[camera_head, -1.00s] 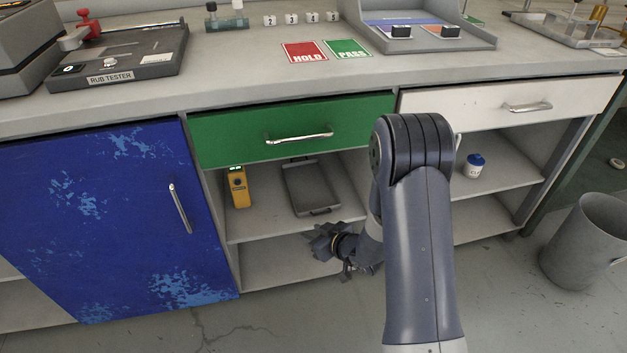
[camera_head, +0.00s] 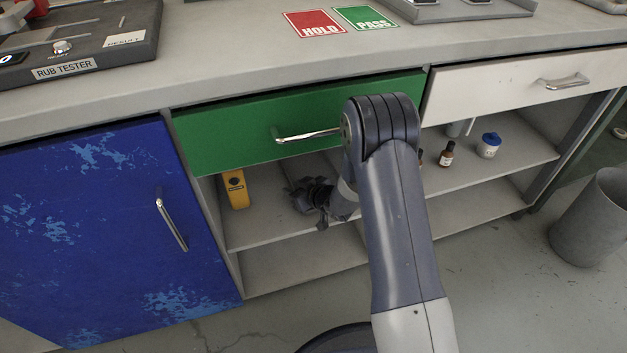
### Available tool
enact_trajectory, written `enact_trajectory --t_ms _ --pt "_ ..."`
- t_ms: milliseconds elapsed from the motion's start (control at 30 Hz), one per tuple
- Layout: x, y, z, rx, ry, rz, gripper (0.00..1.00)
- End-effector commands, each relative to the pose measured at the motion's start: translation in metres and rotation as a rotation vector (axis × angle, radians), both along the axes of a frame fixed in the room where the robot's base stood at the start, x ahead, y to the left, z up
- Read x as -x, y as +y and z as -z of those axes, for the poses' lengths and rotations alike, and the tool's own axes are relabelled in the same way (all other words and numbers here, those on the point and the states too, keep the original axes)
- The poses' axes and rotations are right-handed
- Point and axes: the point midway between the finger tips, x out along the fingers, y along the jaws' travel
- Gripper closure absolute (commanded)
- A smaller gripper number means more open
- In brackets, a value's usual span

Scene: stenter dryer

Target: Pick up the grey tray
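My gripper (camera_head: 314,203) is at the front of the upper shelf (camera_head: 262,226), under the green drawer (camera_head: 235,122). It is small and dark here, and I cannot tell whether its fingers are open or shut. The grey tray, which lay on this shelf a second ago, cannot be clearly made out now. My gripper and the drawer front cover the area where it lay, and I cannot tell whether they touch.
A yellow device (camera_head: 236,190) stands left on the same shelf. The blue cabinet door (camera_head: 90,230) is farther left. A brown bottle (camera_head: 447,154) and a white jar with a blue lid (camera_head: 489,146) stand right. A grey bin (camera_head: 592,222) is on the floor.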

Motion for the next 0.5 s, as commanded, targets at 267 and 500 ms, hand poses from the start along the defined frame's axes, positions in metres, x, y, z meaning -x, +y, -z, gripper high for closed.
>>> enact_trajectory --t_ms 267,500 --pt "0.0003 -0.0003 -0.0005 0.0 0.0 0.0 0.76" --pt "0.0003 -0.0003 -0.0005 0.0 0.0 0.0 0.96"
